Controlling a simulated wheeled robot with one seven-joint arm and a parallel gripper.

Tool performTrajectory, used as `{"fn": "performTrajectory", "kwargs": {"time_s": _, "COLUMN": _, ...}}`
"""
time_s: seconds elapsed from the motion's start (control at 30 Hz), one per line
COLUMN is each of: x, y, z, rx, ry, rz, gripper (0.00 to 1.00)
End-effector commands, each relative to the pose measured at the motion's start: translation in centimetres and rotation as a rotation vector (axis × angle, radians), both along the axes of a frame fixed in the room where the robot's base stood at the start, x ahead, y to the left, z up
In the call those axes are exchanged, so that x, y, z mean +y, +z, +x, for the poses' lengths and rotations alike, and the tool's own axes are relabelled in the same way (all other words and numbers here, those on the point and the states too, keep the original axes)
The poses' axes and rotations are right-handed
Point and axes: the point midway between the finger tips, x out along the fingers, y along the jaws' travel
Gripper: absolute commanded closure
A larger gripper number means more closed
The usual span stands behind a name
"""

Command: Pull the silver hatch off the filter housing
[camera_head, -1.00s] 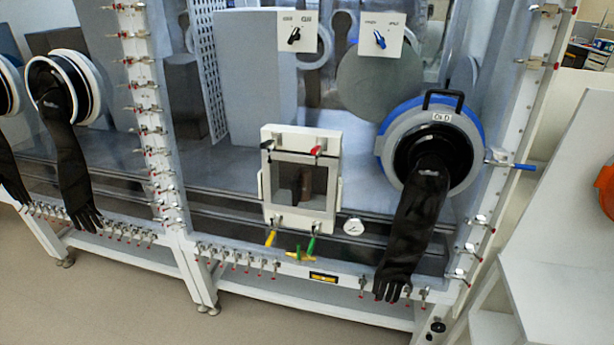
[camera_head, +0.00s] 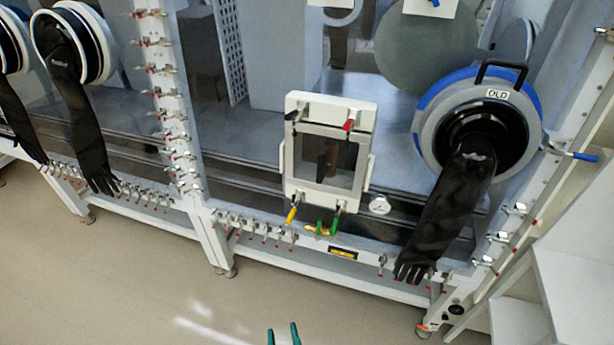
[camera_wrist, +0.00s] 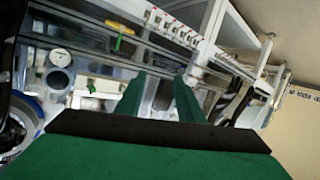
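The filter housing (camera_head: 334,107) is a pale square frame on the front of the glovebox, right of centre in the head view. A silver-grey hatch with a dark window (camera_head: 340,165) sits in it, apparently closed. Clamps with black and red handles are at its top, yellow and green at its bottom. My gripper (camera_head: 284,336) has green fingers and shows at the bottom edge of the head view, below and apart from the housing. In the wrist view my gripper (camera_wrist: 160,84) has its fingers apart with nothing held. I cannot make out the hatch there.
A glove port (camera_head: 478,118) labelled OLD, with a hanging black glove (camera_head: 447,215), is right of the housing. A round gauge (camera_head: 380,205) and a yellow-green T-handle (camera_head: 320,229) are near the housing's bottom. Clamps line the lower rail. The floor (camera_head: 130,285) in front is clear.

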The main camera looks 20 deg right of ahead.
Motion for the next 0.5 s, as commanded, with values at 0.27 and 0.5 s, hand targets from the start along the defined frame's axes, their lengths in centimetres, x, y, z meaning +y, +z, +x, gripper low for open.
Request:
{"fn": "performTrajectory", "kwargs": {"time_s": 0.27, "x": -2.4, "y": 3.9, "z": 8.5, "rx": 0.005, "ry": -0.083, "rz": -0.051, "gripper": 0.66}}
{"fn": "performTrajectory", "kwargs": {"time_s": 0.5, "x": -5.0, "y": 8.7, "z": 14.2, "rx": 0.017, "ry": -0.187, "rz": -0.064, "gripper": 0.66}}
